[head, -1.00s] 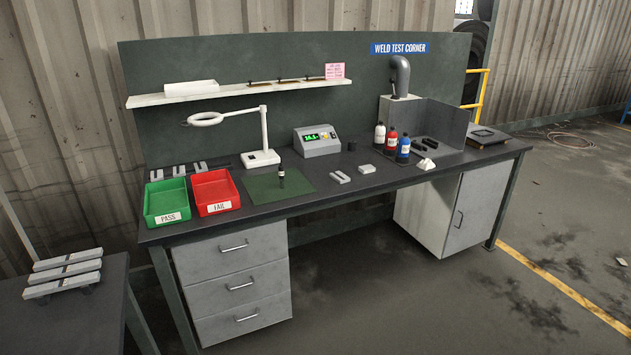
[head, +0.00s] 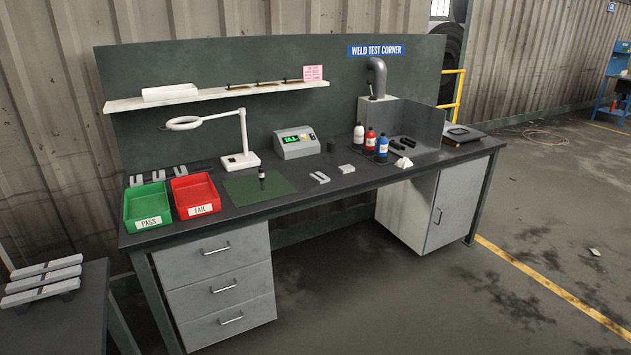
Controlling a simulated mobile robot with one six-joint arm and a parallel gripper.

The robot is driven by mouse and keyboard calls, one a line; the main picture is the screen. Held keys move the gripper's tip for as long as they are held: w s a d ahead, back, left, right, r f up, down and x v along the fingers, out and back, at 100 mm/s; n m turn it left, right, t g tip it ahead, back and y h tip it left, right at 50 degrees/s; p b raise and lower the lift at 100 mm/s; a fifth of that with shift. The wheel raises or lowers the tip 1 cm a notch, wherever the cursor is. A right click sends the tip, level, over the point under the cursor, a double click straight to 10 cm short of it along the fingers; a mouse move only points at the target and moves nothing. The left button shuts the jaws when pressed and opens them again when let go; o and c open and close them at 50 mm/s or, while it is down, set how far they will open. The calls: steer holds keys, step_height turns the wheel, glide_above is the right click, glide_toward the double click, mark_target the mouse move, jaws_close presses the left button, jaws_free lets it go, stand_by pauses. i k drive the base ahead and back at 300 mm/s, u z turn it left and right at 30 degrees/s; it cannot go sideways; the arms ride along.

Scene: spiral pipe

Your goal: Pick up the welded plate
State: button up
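Three light grey bars (head: 43,279) lie side by side on dark supports on the low table at the left. Two small pale grey pieces lie on the workbench: one with a slot (head: 319,178) to the right of the green mat, and a blockier one (head: 346,169) just beyond it. I cannot tell from here which of these is the welded plate, and no weld seam is clear. My gripper is not in view.
The workbench (head: 300,198) carries a green PASS bin (head: 149,223), a red FAIL bin (head: 200,209), a green mat (head: 240,189), a magnifier lamp (head: 241,160), a display box (head: 296,143) and bottles (head: 370,142). Open floor (head: 400,300) lies in front.

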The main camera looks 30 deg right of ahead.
mark_target(319, 177)
steer(key=z, duration=0.05)
steer(key=i, duration=1)
steer(key=u, duration=0.15)
steer(key=k, duration=0.95)
steer(key=z, duration=0.15)
steer(key=i, duration=0.55)
